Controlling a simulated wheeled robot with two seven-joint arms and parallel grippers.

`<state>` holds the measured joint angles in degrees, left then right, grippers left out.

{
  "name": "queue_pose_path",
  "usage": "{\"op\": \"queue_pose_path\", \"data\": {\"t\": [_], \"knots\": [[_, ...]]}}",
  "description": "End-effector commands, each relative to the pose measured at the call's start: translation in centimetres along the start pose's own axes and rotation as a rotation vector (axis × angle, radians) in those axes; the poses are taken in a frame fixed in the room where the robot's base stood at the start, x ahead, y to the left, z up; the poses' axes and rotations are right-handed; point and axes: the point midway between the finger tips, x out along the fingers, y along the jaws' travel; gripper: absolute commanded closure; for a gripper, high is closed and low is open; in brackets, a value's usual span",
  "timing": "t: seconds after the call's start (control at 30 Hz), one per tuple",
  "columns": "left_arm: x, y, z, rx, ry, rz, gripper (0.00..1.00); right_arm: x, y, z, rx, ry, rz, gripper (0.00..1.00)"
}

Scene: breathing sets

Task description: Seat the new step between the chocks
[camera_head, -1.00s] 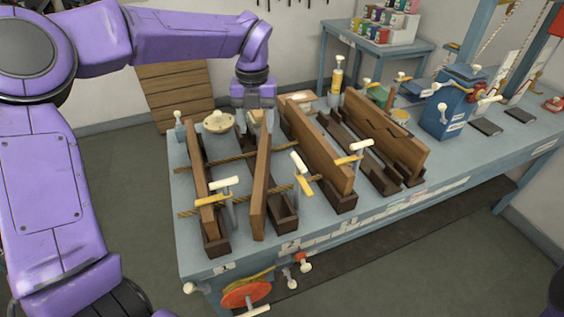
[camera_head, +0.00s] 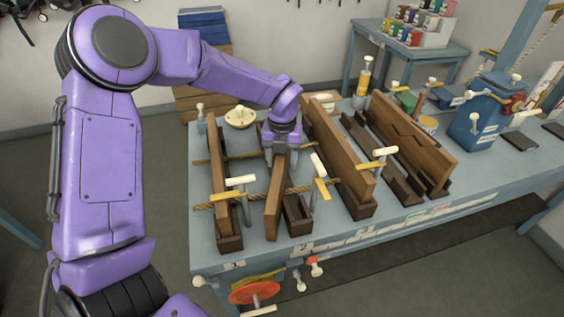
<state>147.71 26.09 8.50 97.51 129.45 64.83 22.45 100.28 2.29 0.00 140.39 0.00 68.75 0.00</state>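Several brown boards stand on edge on the blue-grey bench (camera_head: 455,203); I cannot tell surely which is the new step. The leftmost board (camera_head: 218,195) stands on a dark block (camera_head: 229,243). The second board (camera_head: 274,205) stands upright just left of another dark, chock-like block (camera_head: 298,218). My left gripper (camera_head: 281,157) points down at the second board's far end, its fingers around or just behind the top edge. Whether they touch or grip the board is unclear. Ropes (camera_head: 235,202) run across the bench by these boards. My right gripper is not in view.
Clamps with white handles (camera_head: 240,181) and (camera_head: 318,165) rise near the boards. More boards (camera_head: 338,155) stand to the right. A round wooden piece (camera_head: 240,117) lies behind. A blue machine (camera_head: 477,110) stands at the right. A red reel (camera_head: 254,292) hangs at the front.

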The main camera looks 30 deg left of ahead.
Motion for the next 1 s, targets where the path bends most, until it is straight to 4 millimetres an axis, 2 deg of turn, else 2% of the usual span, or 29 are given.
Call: {"op": "queue_pose_path", "data": {"t": [0.17, 0.33, 0.37, 0.77, 0.87, 1.0], "knots": [[0.1, 0.1, 0.0, -0.001, 0.000, 0.000, 0.44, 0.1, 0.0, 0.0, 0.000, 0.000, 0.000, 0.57], [0.1, 0.1, 0.0, -0.001, 0.000, 0.000, 0.96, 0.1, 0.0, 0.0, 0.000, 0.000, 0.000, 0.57], [0.1, 0.1, 0.0, -0.001, 0.000, 0.000, 1.00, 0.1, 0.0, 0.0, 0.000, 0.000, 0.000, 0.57], [-0.5, 0.0, 0.1, -0.003, -0.002, -0.002, 1.00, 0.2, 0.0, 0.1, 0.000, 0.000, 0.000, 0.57], [-1.6, 0.0, 0.1, -0.002, -0.003, -0.003, 1.00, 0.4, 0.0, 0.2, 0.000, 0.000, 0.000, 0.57], [-4.2, 0.0, 0.1, -0.003, -0.006, -0.005, 1.00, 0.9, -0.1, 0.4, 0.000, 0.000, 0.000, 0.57]]}}
